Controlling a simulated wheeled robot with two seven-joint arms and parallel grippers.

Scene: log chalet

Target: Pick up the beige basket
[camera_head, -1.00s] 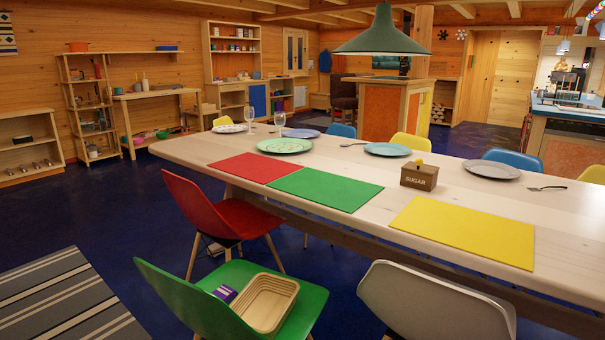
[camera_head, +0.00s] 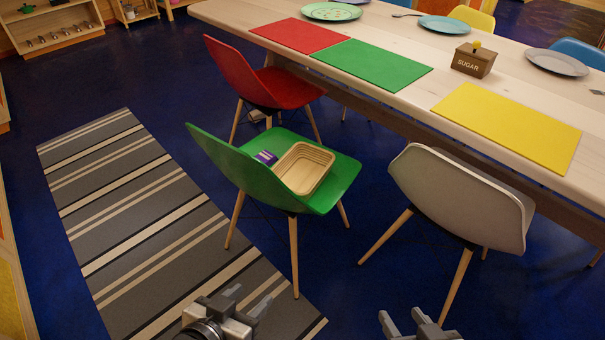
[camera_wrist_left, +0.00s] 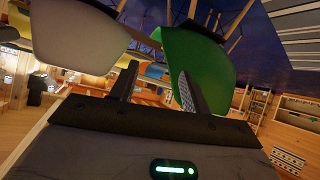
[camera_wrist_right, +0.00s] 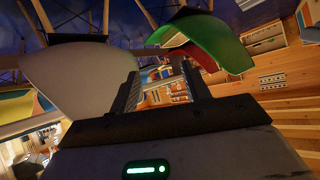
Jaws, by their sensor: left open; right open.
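The beige basket (camera_head: 304,168) is a shallow ribbed tray with rounded corners. It lies on the seat of the green chair (camera_head: 330,190), beside a small purple and white packet (camera_head: 266,158). My left gripper (camera_head: 249,299) is open and empty at the bottom of the head view, over the striped rug and below the chair in the picture. My right gripper (camera_head: 402,322) is open and empty at the bottom edge, right of the green chair. In the left wrist view, the fingers (camera_wrist_left: 157,88) are apart with nothing between them. The basket is not visible in either wrist view.
A white chair (camera_head: 462,195) stands right of the green chair, and a red chair (camera_head: 262,80) behind it. The long table (camera_head: 420,100) runs behind them with coloured mats and a sugar box (camera_head: 473,60). A striped rug (camera_head: 140,220) lies to the left. Blue floor between the chairs is clear.

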